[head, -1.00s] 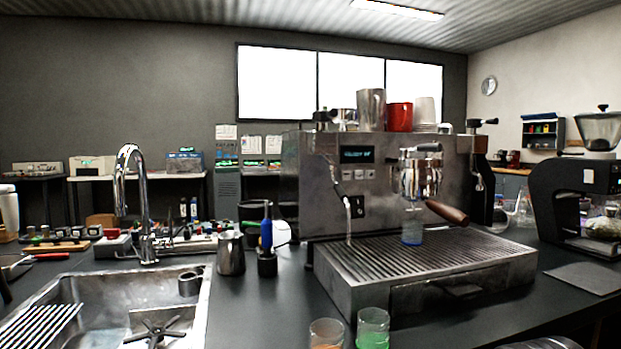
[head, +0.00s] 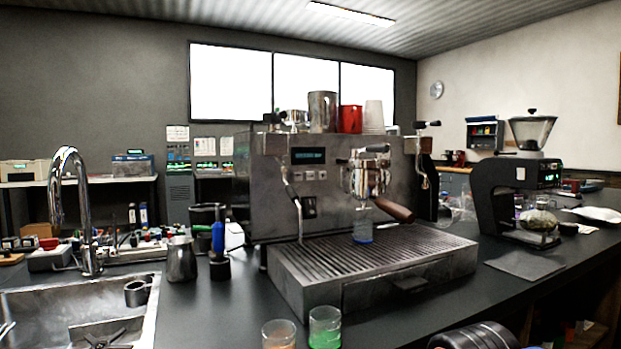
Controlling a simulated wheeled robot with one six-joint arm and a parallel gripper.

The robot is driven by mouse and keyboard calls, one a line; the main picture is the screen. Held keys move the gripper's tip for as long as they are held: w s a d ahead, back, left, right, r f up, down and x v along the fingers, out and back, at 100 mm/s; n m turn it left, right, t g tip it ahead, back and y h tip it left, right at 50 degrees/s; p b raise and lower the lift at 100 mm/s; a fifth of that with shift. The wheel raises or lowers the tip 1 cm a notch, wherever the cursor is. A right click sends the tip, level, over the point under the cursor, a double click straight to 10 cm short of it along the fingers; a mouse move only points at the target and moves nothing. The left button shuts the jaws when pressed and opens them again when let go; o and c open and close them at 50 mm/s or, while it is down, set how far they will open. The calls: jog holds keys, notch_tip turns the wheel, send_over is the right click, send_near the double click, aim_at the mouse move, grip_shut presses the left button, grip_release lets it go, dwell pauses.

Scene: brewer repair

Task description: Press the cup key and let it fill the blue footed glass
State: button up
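The espresso machine (head: 260,190) stands on the dark counter, with a small lit display (head: 307,156) and a row of small keys (head: 309,175) below it. I cannot read which key is the cup key. The blue footed glass (head: 363,228) stands on the slatted drip tray (head: 425,247), under the group head and portafilter with its wooden handle (head: 393,209). Its fill level is too small to tell.
Two glasses, one with orange (head: 279,334) and one with green (head: 324,328), stand at the counter's front edge. A steel pitcher (head: 181,260) and a blue-handled tool (head: 218,244) stand left, near the sink (head: 140,318). A grinder (head: 500,200) stands right.

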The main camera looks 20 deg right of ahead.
grip_shut()
dwell(1.4)
